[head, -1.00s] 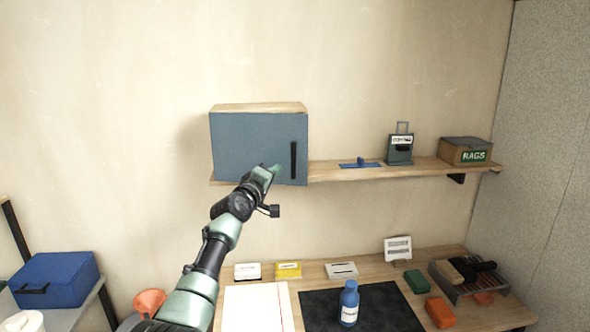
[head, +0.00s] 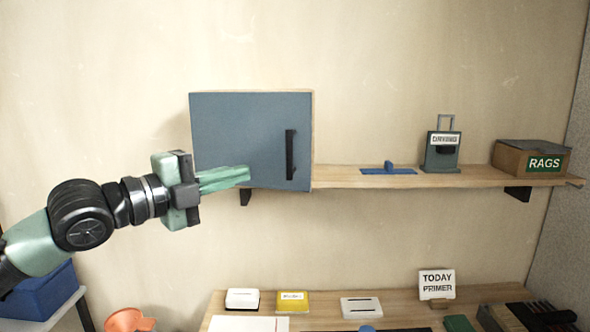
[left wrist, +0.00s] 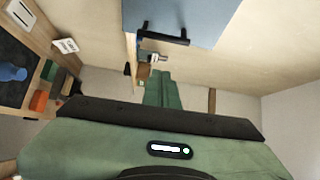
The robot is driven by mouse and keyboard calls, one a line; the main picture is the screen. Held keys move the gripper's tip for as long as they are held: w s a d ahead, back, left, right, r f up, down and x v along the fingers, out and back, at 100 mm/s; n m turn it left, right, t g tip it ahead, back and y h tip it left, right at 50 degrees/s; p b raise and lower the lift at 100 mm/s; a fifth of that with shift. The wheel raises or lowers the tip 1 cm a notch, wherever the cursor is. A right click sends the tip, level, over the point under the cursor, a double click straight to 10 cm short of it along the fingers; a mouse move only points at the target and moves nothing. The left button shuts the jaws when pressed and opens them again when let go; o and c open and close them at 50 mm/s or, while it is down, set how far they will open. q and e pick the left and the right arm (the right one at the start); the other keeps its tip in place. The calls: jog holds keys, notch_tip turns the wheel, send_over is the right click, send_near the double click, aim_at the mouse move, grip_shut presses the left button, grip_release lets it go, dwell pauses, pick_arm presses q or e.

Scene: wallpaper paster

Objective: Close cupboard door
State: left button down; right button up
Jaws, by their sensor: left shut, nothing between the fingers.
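The cupboard (head: 240,125) is a box on the left end of the wall shelf. Its blue-grey door faces me and looks closed, flush with the box front. A black vertical handle (head: 291,155) is on the door's right side. My left gripper (head: 246,175) is shut and empty, its green fingers in front of the door's lower part, left of the handle. I cannot tell whether the fingertips touch the door. In the left wrist view, the door (left wrist: 200,18) and handle (left wrist: 165,38) show beyond the fingers. My right gripper is not in view.
The wooden shelf (head: 350,177) holds a blue tool (head: 388,169), a grey-green container (head: 442,152) and a rags box (head: 535,158). Below, a workbench (head: 325,298) carries cards, a yellow pack (head: 292,301) and a sign (head: 436,284). A blue box (head: 45,296) stands lower left.

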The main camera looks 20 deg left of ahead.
pick_arm(q)
jog(key=w+a+p+x, duration=0.1)
jog(key=p+x, duration=0.4)
jog(key=x, duration=0.7)
jog(key=shift+a, duration=0.5)
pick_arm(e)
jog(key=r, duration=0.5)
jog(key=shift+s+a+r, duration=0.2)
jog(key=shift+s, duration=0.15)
pick_arm(q)
jog(key=shift+w, duration=0.1)
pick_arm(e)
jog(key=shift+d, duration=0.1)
